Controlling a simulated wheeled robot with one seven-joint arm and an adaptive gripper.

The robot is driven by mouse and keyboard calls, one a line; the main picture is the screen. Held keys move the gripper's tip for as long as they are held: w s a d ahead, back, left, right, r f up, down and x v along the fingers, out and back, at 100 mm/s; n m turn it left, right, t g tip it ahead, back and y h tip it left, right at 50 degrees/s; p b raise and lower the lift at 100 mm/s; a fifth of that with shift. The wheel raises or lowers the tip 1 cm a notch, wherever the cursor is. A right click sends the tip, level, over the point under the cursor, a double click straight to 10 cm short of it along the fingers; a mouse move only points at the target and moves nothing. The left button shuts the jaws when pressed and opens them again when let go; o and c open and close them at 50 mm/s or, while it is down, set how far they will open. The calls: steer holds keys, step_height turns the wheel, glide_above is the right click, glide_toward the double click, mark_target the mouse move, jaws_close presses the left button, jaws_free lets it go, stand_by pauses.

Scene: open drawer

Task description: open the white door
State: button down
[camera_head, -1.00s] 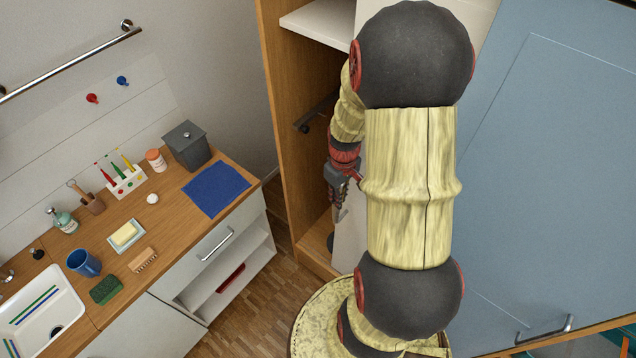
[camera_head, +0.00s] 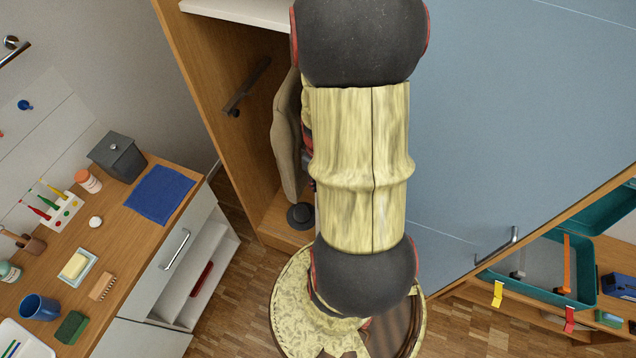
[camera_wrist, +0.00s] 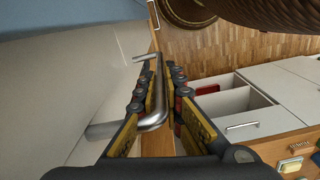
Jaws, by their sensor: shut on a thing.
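The white door (camera_wrist: 70,95) fills the left of the wrist view as a pale panel. Its bent metal bar handle (camera_wrist: 154,118) runs between the two fingers of my gripper (camera_wrist: 160,72). My gripper is shut on this handle, with a finger on each side.
A beige garment (camera_head: 285,140) and a dark round object (camera_head: 300,216) are inside the cabinet. A large blue door (camera_head: 490,130) stands to the right, with a teal tray (camera_head: 582,270) beyond it. A cluttered counter (camera_head: 120,225) is at left. Wooden floor shows between.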

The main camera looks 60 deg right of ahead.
steer(key=c, duration=1.9)
jaws_free()
steer(key=shift+a, duration=0.1)
step_height(320, 180, up, 12)
